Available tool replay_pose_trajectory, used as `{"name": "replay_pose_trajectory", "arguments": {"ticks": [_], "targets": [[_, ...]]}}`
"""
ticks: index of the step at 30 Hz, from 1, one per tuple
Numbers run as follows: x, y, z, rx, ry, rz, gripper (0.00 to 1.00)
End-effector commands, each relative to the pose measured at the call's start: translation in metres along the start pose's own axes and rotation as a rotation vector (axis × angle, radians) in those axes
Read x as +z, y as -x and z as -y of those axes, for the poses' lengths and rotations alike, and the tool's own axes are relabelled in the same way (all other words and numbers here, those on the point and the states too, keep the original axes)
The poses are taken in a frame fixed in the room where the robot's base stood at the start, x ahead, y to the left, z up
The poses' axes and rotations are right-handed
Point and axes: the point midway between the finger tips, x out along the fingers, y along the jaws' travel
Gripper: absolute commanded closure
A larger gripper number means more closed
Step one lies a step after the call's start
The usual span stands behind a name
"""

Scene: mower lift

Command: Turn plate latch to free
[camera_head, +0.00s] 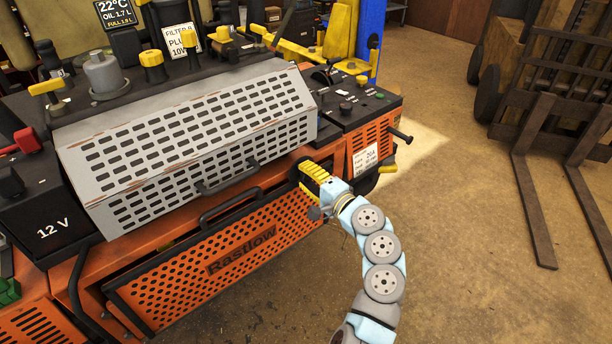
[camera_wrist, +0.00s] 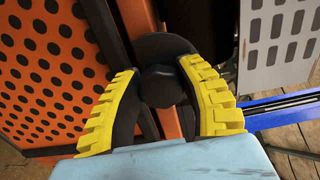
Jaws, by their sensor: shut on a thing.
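The plate latch (camera_wrist: 164,45) is a dark rounded disc with a faceted knob (camera_wrist: 162,86) on it, beside the edge of the orange perforated plate (camera_wrist: 45,65). My gripper (camera_wrist: 160,78) has its yellow ridged fingers on either side of the knob and is shut on it. In the head view my gripper (camera_head: 312,177) is at the upper right corner of the orange plate (camera_head: 215,265) marked "Rastlow". The latch (camera_head: 295,170) shows there only as a dark edge behind my fingers. The exact angle of the latch is hard to tell.
A grey perforated cover (camera_head: 190,140) with a black handle (camera_head: 228,178) sits above the plate. A second black handle (camera_head: 230,207) is on the plate's top edge. A control panel (camera_head: 355,105) is at the right. The floor (camera_head: 460,220) right of my arm is clear up to a forklift (camera_head: 545,110).

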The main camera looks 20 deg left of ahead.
Motion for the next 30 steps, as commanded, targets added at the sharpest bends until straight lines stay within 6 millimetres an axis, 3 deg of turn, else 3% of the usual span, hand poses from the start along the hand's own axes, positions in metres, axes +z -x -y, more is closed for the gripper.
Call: {"name": "replay_pose_trajectory", "arguments": {"ticks": [2, 3, 5, 6, 20, 30], "targets": [[0.0, 0.0, 0.001, -0.001, 0.0, 0.001, 0.97], [0.0, 0.0, 0.001, -0.001, 0.0, 0.001, 0.52], [0.0, 0.0, 0.001, -0.001, 0.0, 0.001, 0.35], [0.0, 0.0, 0.001, -0.001, 0.0, 0.0, 0.32], [0.0, 0.01, -0.001, -0.001, -0.003, 0.0, 0.32], [-0.001, 0.068, 0.0, -0.002, 0.0, -0.006, 0.32]]}}
